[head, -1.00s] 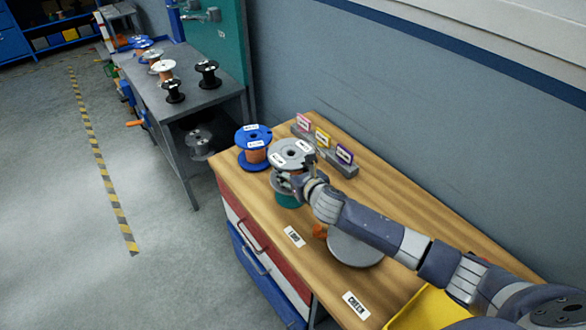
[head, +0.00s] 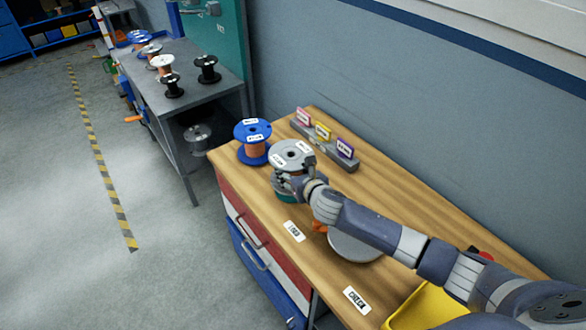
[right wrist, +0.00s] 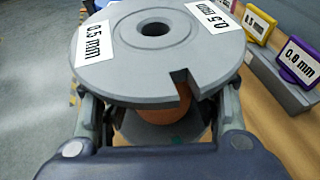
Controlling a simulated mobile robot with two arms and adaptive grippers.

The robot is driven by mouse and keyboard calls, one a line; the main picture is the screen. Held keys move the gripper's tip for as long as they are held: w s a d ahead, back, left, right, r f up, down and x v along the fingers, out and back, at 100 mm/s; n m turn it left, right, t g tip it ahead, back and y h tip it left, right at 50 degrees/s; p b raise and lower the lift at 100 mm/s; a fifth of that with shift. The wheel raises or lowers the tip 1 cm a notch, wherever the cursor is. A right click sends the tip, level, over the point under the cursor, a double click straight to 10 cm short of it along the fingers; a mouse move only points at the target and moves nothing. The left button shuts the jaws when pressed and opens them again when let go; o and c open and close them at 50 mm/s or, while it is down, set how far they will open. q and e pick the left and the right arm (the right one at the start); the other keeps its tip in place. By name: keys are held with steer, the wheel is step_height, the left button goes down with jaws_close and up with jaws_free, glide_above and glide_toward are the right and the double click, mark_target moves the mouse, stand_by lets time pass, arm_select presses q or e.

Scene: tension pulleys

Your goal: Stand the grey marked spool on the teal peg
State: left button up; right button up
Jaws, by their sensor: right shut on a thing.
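The grey spool (head: 291,156) has a notched top flange and white labels; in the right wrist view (right wrist: 150,60) they read 0.5 mm, and a copper-coloured winding shows below. My right gripper (head: 290,184) is shut on the spool, with a finger on each side of its middle. The spool looks upright over the teal peg's base (head: 286,198), of which only a strip shows beneath it. The peg's shaft is hidden, and I cannot tell whether the spool rests fully down. My left gripper is not in view.
A blue spool (head: 252,142) stands close behind on the left. A grey rack with coloured tags (head: 322,134) lies at the back. A round grey plate (head: 355,246) and yellow bin (head: 432,308) lie nearer. A grey bench (head: 205,95) holds several spools.

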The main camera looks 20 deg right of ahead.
steer(key=shift+r+p, duration=0.15)
steer(key=shift+p, duration=0.15)
stand_by(0.5)
stand_by(0.5)
steer(key=shift+f+b, duration=0.9)
steer(key=shift+f, duration=0.65)
steer(key=shift+f, duration=0.15)
stand_by(0.4)
steer(key=shift+f+b, duration=0.35)
steer(key=shift+f, duration=0.45)
